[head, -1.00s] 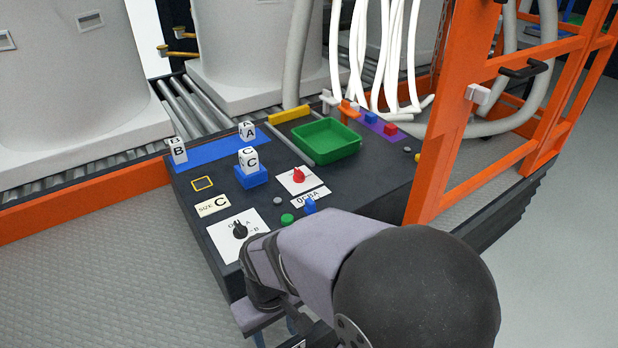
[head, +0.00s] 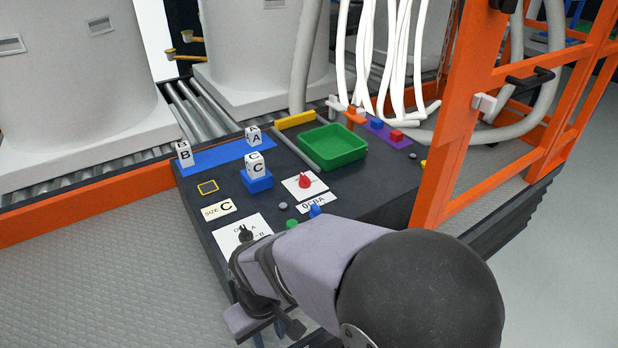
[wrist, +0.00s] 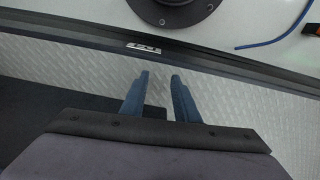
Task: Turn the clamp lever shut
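No clamp lever can be made out for certain in either view. My gripper shows in the wrist view (wrist: 160,78) with its two blue fingers apart and nothing between them. It points over a tread-plate floor and a dark rail. In the head view my arm hides most of the gripper at the near edge of the dark control panel (head: 370,195). On that panel are a black knob (head: 245,233) on a white plate, a red knob (head: 305,181) and a blue knob (head: 315,211).
A green tray (head: 333,147) and lettered cubes, including cube C (head: 256,165), stand on the panel. An orange frame (head: 447,130) rises at the right. The wrist view shows a round black fitting (wrist: 172,12) and a blue line (wrist: 285,38) beyond the rail.

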